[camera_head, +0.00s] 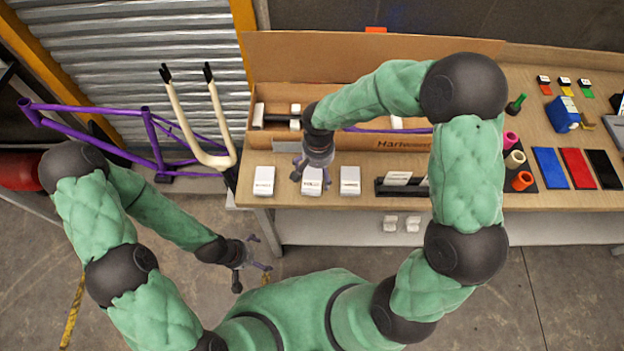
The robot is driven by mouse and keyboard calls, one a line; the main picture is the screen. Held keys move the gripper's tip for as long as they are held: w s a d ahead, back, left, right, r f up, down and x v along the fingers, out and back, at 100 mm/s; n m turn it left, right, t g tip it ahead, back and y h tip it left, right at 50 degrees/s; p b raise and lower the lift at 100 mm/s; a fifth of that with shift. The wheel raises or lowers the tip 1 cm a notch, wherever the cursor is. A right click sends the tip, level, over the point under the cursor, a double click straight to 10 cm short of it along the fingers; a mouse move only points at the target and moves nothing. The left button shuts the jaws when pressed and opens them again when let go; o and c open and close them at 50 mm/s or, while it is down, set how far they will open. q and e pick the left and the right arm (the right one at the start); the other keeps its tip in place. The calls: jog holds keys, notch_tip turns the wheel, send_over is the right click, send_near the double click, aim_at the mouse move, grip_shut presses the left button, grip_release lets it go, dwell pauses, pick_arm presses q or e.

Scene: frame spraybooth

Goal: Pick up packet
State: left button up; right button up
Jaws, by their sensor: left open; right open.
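Three small white packets stand in a row near the front edge of the bench: the left packet (264,181), the middle packet (312,187) and the right packet (350,181). They carry dark print too small to read. My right gripper (311,174) is open with its fingers spread above the middle packet and hides its upper part. I cannot tell whether the fingers touch it. My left gripper (259,256) is open and empty, low over the floor in front of the bench.
A long cardboard box (272,68) stands open behind the packets. A black tray (385,188) with white packets lies to their right. Further right are coloured rolls (515,160) and flat panels (577,168). A purple frame (157,141) stands left of the bench (258,199).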

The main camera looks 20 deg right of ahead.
aim_at(316, 179)
jog(key=shift+w+a+f+b, duration=0.15)
jog(key=shift+f+b, duration=0.45)
jog(key=shift+f, duration=2.1)
jog(key=c, duration=1.1)
